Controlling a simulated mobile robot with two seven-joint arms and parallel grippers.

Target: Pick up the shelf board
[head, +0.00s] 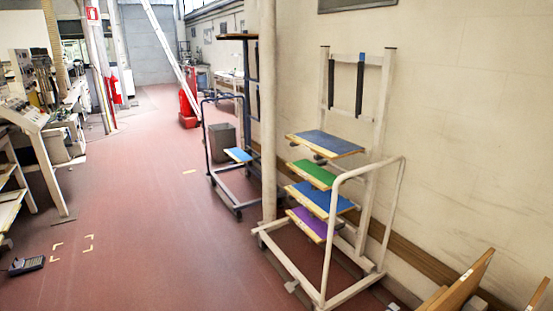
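Several shelf boards sit one above another on a cream wheeled rack (325,285) against the right wall. From top to bottom they are a blue-grey board (325,143), a green board (314,172), a blue board (318,198) and a purple board (308,223), each with a light wood edge. Another board, light blue (238,155), lies low on a dark cart farther back. I cannot tell which board the task means. Neither of my grippers is in view.
A pillar (268,120) stands just left of the rack. Wooden panels (465,283) lean at the bottom right. The dark cart (207,150) and a grey bin (222,137) stand behind. A small dark device (27,265) lies on the left floor. The red floor (150,220) is mostly clear.

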